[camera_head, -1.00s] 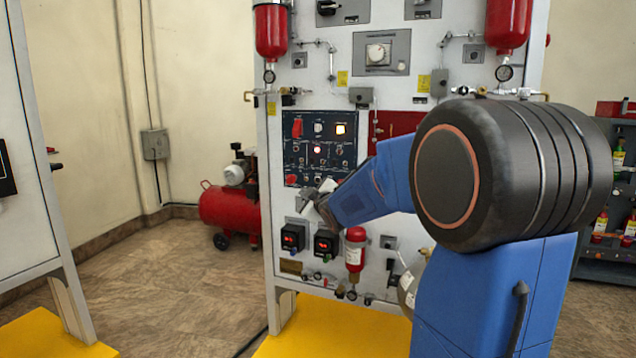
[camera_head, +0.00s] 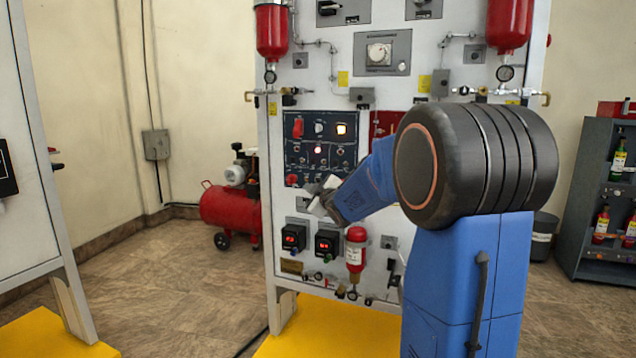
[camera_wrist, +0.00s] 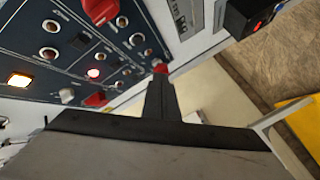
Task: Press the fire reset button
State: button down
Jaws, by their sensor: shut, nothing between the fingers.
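The dark blue control panel (camera_head: 320,150) on the front of the white trainer board carries several switches, lit lamps and red controls. It fills the upper left of the wrist view (camera_wrist: 30,60). Its labels are too small to read, so I cannot tell which control is the fire reset button. A red round control (camera_head: 291,179) sits at the panel's lower left. The wrist view shows a red control (camera_wrist: 95,98) left of my fingers. My gripper (camera_head: 319,197) is near the panel's lower edge. Its shut, empty fingers (camera_wrist: 160,73) overlap a small red part at the tip; contact is unclear.
Two black display units (camera_head: 293,237) and a small red cylinder (camera_head: 355,250) are on the board below my gripper. Larger red cylinders (camera_head: 271,32) hang higher up. A yellow base (camera_head: 335,330) juts out at the floor. A red compressor (camera_head: 230,205) stands behind, left.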

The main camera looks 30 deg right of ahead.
jog(key=shift+w+d, duration=0.9)
jog(key=shift+d, duration=0.25)
jog(key=shift+w+d, duration=0.9)
jog(key=shift+d, duration=0.25)
jog(key=shift+w+d, duration=0.45)
jog(key=shift+d, duration=0.15)
dwell(1.3)
jog(key=shift+s+a, duration=0.5)
jog(key=shift+a, duration=0.1)
dwell(0.5)
jog(key=shift+s+a, duration=0.8)
jog(key=shift+a, duration=0.2)
jog(key=shift+s+a, duration=0.75)
jog(key=shift+a, duration=0.25)
